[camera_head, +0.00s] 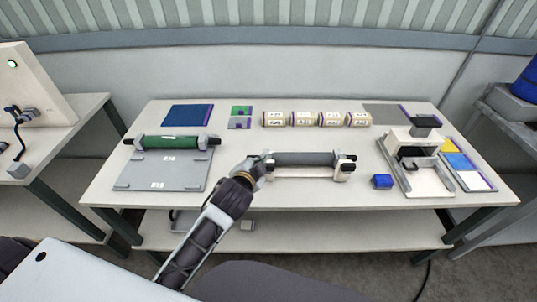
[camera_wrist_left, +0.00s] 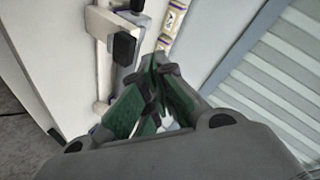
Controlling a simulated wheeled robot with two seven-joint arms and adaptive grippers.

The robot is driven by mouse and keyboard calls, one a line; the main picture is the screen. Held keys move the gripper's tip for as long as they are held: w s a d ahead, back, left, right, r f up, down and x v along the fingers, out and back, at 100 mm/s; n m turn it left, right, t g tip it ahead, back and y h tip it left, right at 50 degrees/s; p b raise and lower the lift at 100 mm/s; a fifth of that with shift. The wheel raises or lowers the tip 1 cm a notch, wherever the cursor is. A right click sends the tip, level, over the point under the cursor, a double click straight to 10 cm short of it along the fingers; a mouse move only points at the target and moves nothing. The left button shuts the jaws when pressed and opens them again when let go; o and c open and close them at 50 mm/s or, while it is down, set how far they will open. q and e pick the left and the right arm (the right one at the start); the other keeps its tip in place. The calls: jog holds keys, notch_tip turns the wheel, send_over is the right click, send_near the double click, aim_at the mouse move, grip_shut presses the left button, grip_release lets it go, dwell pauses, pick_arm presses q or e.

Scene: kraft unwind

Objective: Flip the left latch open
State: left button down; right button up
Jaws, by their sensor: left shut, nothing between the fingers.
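The unwind stand (camera_head: 300,172) is a pale frame near the table's front middle, with a dark grey roller (camera_head: 303,158) lying across it. A black part (camera_head: 347,167) shows at its right end. The left end, where the left latch would be, is partly covered by my left gripper (camera_head: 260,164). In the left wrist view a black block (camera_wrist_left: 125,48) sits at the near end of the stand, close beside my left gripper (camera_wrist_left: 160,68). The fingers are shut and empty, apart from the block in that picture. Whether the latch is open cannot be told. My right gripper is out of view.
A green roller (camera_head: 174,143) lies on a grey plate (camera_head: 160,172) at the left. Several cream rolls (camera_head: 304,119) stand in a row behind the stand.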

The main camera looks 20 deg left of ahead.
pick_arm(q)
jog(key=w+d+r+m+t+h, duration=0.2)
jog(key=d+r+m+t+h, duration=0.25)
jog(key=d+r+m, duration=0.45)
jog(key=w+d+r+m+t+h, duration=0.25)
jog(key=d+r+m+h, duration=0.45)
jog(key=r, duration=0.5)
jog(key=s+d+m+g+h, duration=0.45)
jog(key=d+m+g, duration=0.3)
jog(key=m, duration=0.65)
jog(key=s+d+m+g+h, duration=0.45)
jog(key=d+m+g, duration=0.3)
jog(key=m, duration=0.75)
jog(key=w+a+f+m+g+y, duration=0.2)
jog(key=a+f+m+y, duration=0.3)
jog(key=f, duration=0.3)
jog(key=w+a+f+m+g+y, duration=0.2)
jog(key=f+m+y, duration=0.35)
jog(key=f, duration=0.25)
jog(key=w+a+m+t+y, duration=0.1)
jog(key=w+a+y, duration=0.4)
jog(key=a, duration=0.6)
jog(key=w+a+m+t+y, duration=0.1)
jog(key=w+a+m+y, duration=0.2)
jog(key=a, duration=0.9)
jog(key=w+f+y, duration=0.1)
jog(key=w+y, duration=0.1)
jog(key=shift+w+a+t+y, duration=0.3)
